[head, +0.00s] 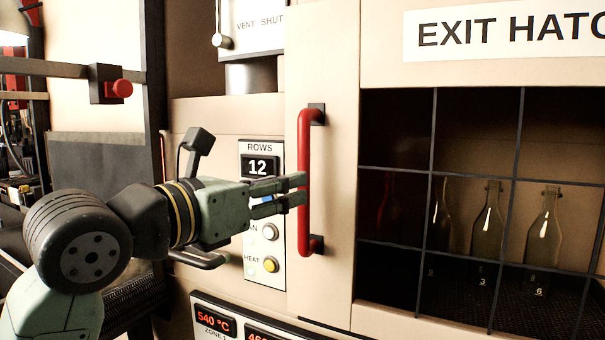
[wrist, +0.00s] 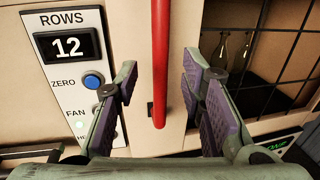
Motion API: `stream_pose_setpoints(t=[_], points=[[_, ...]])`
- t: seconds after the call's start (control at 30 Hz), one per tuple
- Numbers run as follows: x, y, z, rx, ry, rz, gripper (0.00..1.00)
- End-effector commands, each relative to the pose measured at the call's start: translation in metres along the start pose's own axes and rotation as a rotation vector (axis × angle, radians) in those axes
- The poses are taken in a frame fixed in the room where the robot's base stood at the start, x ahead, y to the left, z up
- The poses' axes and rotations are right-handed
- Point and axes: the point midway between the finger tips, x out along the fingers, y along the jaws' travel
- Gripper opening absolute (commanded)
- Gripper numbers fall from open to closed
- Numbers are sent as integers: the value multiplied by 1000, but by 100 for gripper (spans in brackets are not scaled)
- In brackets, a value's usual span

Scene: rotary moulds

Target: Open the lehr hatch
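The lehr hatch is the cream panel marked EXIT HATCH (head: 335,130), with a dark-barred window at its right; it looks closed. Its red vertical handle (head: 305,180) stands on two dark mounts at the panel's left edge. My gripper (head: 304,189) comes from the left, with its fingertips at the handle's mid-height. In the wrist view my gripper (wrist: 158,70) is open, and the red handle (wrist: 160,50) shows in the gap between its fingers, with space on both sides. I cannot tell whether the tips reach past the bar. The fingers hold nothing.
A control panel (head: 263,148) with a ROWS display reading 12 and several buttons is close behind my fingers. Temperature displays (head: 215,322) are below. Several bottles (head: 487,225) stand behind the window bars. A dark horizontal bar handle (head: 198,259) is below my wrist.

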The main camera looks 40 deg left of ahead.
Motion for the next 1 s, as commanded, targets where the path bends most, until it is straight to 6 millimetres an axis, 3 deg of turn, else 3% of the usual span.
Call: stream_pose_setpoints(t=[0.2, 0.4, 0.73, 1.0], points=[[40, -1, 2, -1, 0, -4, 36], [58, -1, 1, -1, -1, -3, 36], [62, -1, 0, 0, -2, -2, 36], [61, -1, 0, 0, -2, -2, 18]])
